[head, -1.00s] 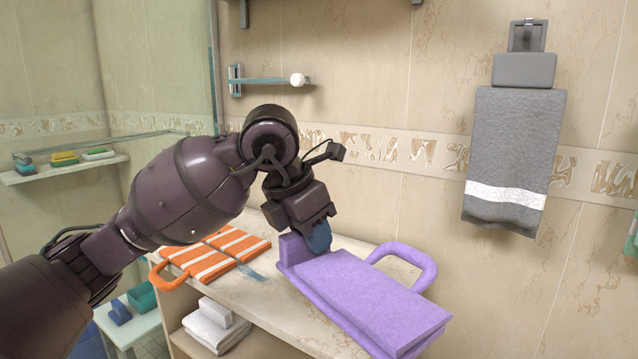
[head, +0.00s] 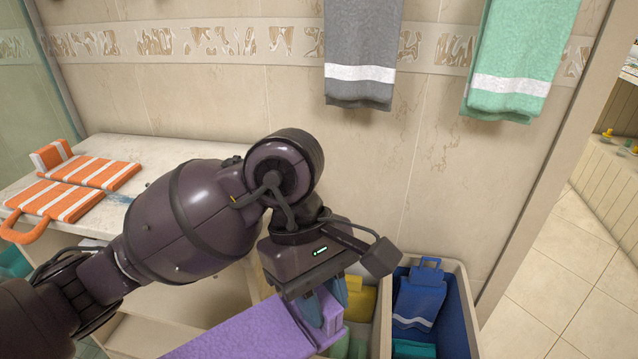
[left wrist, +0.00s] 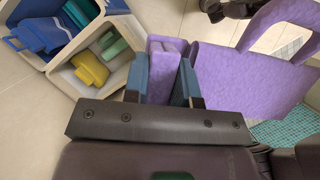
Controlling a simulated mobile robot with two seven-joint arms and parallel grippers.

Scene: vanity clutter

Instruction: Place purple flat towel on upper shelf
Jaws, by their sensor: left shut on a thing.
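The purple flat towel (head: 243,335) is in my left gripper (head: 325,300), off the counter and in front of it. In the head view the lower picture edge cuts the towel off. In the left wrist view the blue fingers of the left gripper (left wrist: 162,82) are shut on the towel's narrow purple block, and the wide purple panel (left wrist: 245,75) with its loop handle spreads to the right. No upper shelf can be made out clearly. My right gripper is not in view.
An orange striped towel set (head: 85,175) lies on the marble counter (head: 150,150). A bin (head: 462,300) with blue items (head: 418,300) stands at the lower right, beside a yellow item (head: 360,300). A grey towel (head: 362,50) and a green towel (head: 515,60) hang on the wall.

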